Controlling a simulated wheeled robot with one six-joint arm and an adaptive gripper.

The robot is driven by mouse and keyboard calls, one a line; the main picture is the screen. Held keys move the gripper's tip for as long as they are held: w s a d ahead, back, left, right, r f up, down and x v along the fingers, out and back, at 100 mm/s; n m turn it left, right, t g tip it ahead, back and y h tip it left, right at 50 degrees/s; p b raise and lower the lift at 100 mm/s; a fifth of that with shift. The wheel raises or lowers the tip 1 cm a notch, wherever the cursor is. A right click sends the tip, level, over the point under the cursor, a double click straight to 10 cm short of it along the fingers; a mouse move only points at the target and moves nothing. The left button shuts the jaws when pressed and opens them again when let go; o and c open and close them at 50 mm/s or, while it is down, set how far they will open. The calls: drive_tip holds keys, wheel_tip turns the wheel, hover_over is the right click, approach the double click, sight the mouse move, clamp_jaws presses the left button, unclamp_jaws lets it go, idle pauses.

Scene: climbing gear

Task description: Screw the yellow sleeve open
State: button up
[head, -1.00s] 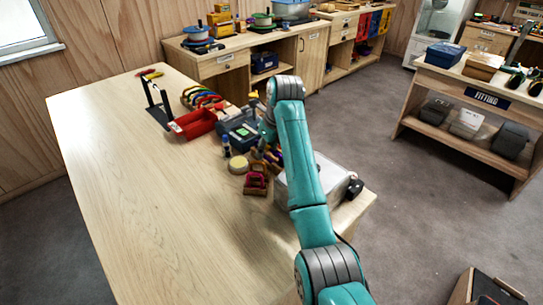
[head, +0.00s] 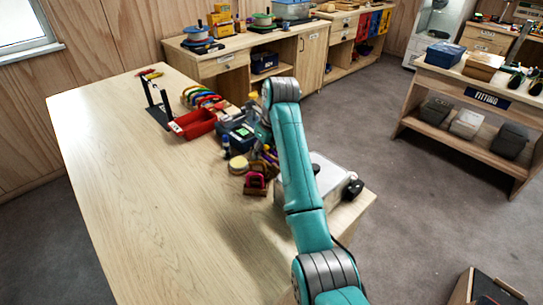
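I cannot single out the yellow sleeve in the head view; the gear beside my arm is small and crowded. A pink and red piece (head: 255,184) sits in a small brown holder near the table's right part. A pale yellow round thing (head: 238,164) lies just behind it. My arm reaches over the table, and its wrist end (head: 263,132) comes down behind the elbow, among this gear. My gripper's fingers are too small and hidden to make out, so I cannot see whether they touch anything.
A red bin (head: 195,123), a dark blue-grey box (head: 236,136) and a row of coloured curved pieces (head: 200,97) stand behind the gear. A black stand (head: 158,104) is at the back left. A pale box (head: 328,178) is right of my arm. The table's left and front (head: 140,220) are bare.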

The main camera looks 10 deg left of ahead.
drive_tip(key=shift+r, duration=1.4)
drive_tip(key=shift+w+d, duration=0.45)
drive_tip(key=shift+w, duration=0.15)
drive_tip(key=shift+d+f, duration=0.1)
drive_tip(key=shift+f, duration=1.35)
